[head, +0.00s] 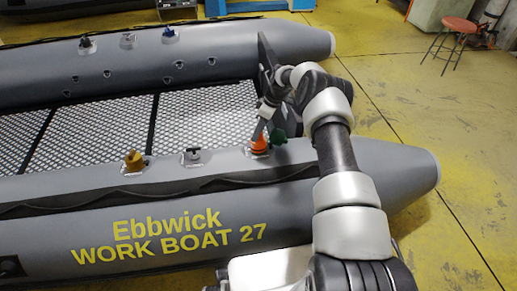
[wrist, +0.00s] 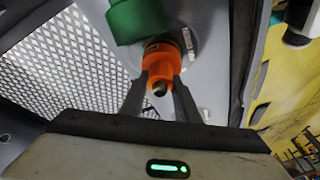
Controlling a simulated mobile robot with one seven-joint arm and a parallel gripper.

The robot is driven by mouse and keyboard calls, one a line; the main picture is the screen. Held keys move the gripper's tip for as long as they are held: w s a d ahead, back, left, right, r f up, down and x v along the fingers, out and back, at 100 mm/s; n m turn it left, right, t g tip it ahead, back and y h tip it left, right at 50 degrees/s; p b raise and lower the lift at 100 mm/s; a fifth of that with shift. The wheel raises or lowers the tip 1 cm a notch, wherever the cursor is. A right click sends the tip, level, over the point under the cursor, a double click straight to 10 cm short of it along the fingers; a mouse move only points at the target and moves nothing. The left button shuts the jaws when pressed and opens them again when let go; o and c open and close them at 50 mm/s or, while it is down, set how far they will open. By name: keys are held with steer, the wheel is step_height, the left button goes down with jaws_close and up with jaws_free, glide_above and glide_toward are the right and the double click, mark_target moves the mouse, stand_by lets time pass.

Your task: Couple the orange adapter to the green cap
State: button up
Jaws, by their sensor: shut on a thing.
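The orange adapter (head: 259,147) is at the top of the near grey tube, toward the boat's right end. In the wrist view the orange adapter (wrist: 162,60) sits between the fingertips of my gripper (wrist: 160,88), which is shut on it. A pale round patch (wrist: 185,40) shows behind the adapter.
A yellow-brown fitting (head: 133,161) and a grey fitting (head: 192,156) stand along the near tube (head: 90,225). The far tube (head: 120,70) carries several more fittings. A patterned floor panel (head: 95,122) lies between the tubes. A red stool (head: 458,26) stands far off at upper right.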

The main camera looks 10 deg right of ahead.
stand_by(0.4)
steer(key=shift+r+p, duration=0.15)
steer(key=shift+p, duration=0.35)
steer(key=shift+s+m+t+p, duration=0.1)
steer(key=shift+m+t+p, duration=0.2)
steer(key=shift+m+p, duration=0.6)
steer(key=shift+f+m+t+h, duration=0.25)
steer(key=shift+m+h, duration=0.25)
steer(key=shift+m, duration=0.6)
steer(key=shift+p, duration=0.3)
steer(key=shift+r+m+p, duration=0.2)
steer(key=shift+m+p, duration=0.1)
steer(key=shift+a+m+t+h, duration=0.1)
steer(key=shift+m+t+h, duration=0.2)
steer(key=shift+m, duration=0.3)
steer(key=shift+f+m+h, duration=0.15)
steer(key=shift+m+h, duration=0.25)
steer(key=shift+m, duration=0.7)
